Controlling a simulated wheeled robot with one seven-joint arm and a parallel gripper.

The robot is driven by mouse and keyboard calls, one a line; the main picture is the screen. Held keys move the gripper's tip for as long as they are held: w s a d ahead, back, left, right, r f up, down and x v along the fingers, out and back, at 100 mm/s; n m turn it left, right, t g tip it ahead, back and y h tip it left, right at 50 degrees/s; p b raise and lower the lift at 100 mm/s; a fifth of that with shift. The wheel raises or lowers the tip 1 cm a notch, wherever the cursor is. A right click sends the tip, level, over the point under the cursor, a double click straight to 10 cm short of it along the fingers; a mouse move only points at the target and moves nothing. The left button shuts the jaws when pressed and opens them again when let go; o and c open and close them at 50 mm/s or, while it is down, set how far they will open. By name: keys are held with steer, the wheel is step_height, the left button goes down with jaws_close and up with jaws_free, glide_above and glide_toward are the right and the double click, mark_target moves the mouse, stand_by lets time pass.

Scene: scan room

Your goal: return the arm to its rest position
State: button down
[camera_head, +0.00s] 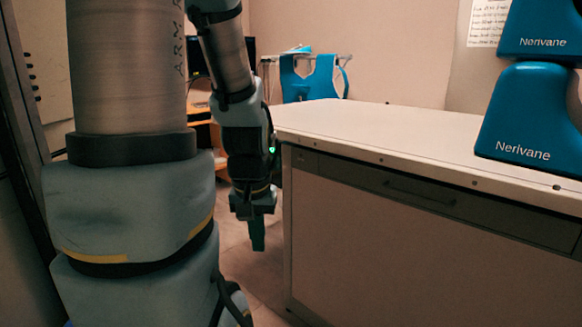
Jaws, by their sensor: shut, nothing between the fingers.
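My arm runs down the left side of the camera view, with a thick grey-blue link close to the camera and a thinner forearm behind it. My gripper (257,236) hangs at the end of the forearm and points down. It is shut and holds nothing. It is in the air beside the left end of the white-topped counter, below the level of its top, with a gap between them. My near arm link hides part of the room behind it.
The white counter (380,131) with a drawer front fills the right. Blue Nerivane equipment (530,115) stands on its right end. A blue chair-like item (311,78) is behind the counter. A brown desk (203,106) with a dark screen is at the back left. Bare floor shows under my gripper.

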step_height(320, 180, up, 24)
steer(key=p, duration=2.1)
steer(key=shift+f, duration=0.25)
